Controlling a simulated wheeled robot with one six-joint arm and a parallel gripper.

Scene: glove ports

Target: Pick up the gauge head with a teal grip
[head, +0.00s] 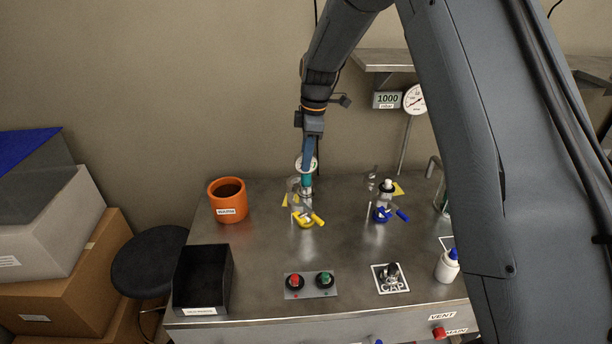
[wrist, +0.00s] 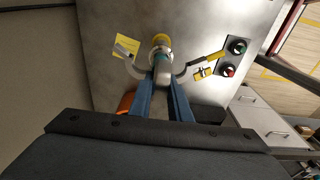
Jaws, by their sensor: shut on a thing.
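The gauge head (head: 307,181) has a teal grip below a pale round dial. It is upright in the head view, above the port with the yellow handle (head: 308,219). My gripper (head: 308,168) comes down from above with blue fingers and is shut on the gauge head. The fingers and dial hide part of the grip. I cannot tell whether the gauge head still touches the port.
A second port with a blue handle (head: 383,214) stands to the right. An orange pot (head: 228,201) and black bin (head: 202,280) are at left. A button box (head: 310,285), CAP plate (head: 390,278) and white bottle (head: 447,266) are in front. Bare metal lies between the ports.

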